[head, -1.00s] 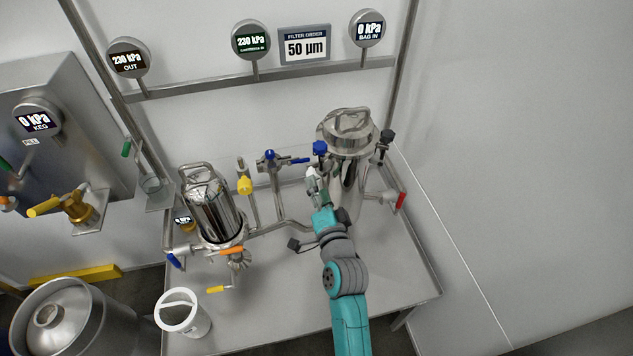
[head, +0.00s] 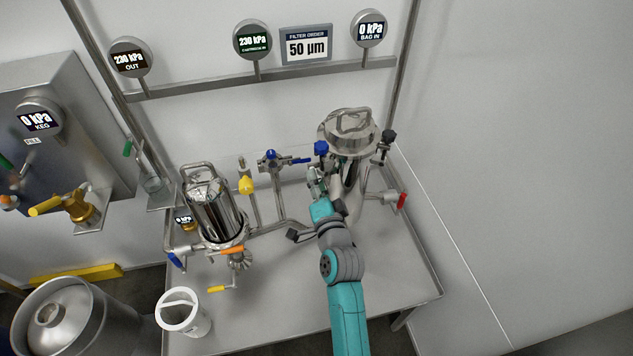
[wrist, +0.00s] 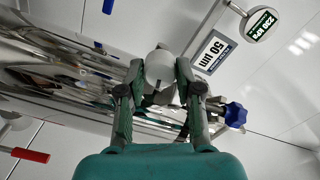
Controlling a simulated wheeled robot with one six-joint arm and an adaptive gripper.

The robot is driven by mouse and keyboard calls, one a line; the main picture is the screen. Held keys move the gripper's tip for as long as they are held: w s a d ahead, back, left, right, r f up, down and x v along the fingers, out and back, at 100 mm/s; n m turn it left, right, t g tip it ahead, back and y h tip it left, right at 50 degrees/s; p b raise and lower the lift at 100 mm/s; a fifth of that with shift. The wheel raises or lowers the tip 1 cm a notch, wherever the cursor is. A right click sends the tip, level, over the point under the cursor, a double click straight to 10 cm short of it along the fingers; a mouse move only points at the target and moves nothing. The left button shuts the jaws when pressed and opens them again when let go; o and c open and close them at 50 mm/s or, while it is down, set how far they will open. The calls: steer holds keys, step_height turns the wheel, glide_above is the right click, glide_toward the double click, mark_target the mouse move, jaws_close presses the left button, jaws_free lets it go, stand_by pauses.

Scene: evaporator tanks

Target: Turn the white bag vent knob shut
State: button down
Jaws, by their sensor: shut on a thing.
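The white bag vent knob (wrist: 160,66) sits between my two fingertips in the wrist view, with a finger against each side. My gripper (wrist: 160,78) is shut on it; in the head view my gripper (head: 314,174) is at the left side of the steel bag housing (head: 346,128). In the head view I cannot make out the white knob, which seems hidden by the fingers. The BAG IN gauge (head: 369,28) reads 0 kPa.
A blue knob (head: 321,148) stands close above my gripper and also shows in the wrist view (wrist: 235,115). A red-handled valve (head: 401,200) is right of the housing. A blue-handled valve (head: 271,155) and yellow knob (head: 246,185) stand left. The front bench is mostly clear.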

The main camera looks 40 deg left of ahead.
steer(key=shift+n, duration=7.3)
steer(key=c, duration=0.8)
jaws_free()
steer(key=shift+o, duration=0.2)
